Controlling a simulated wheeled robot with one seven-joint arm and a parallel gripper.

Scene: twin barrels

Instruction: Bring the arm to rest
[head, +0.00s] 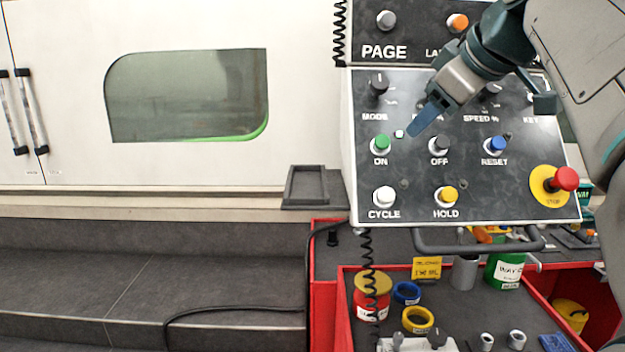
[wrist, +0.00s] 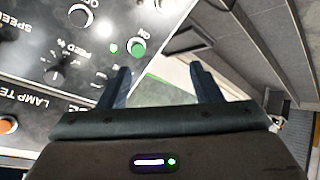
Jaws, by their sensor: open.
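My gripper (head: 425,119) is in front of the control panel (head: 330,215) in the head view, over the area between the MODE knob (head: 378,85) and the OFF button (head: 440,146). In the wrist view my gripper (wrist: 160,84) shows two blue fingers spread apart with nothing between them. The green ON button (wrist: 136,48) lies just beyond the left finger in the wrist view; it also shows in the head view (head: 381,144). I cannot tell whether a fingertip touches the panel.
A red emergency stop (head: 565,178) sticks out at the panel's lower right. A handle bar (head: 478,243) runs below the panel. A red cart (head: 325,285) with jars and rings stands beneath. The grey step (head: 110,280) at left is mostly clear, with a black cable (head: 235,311).

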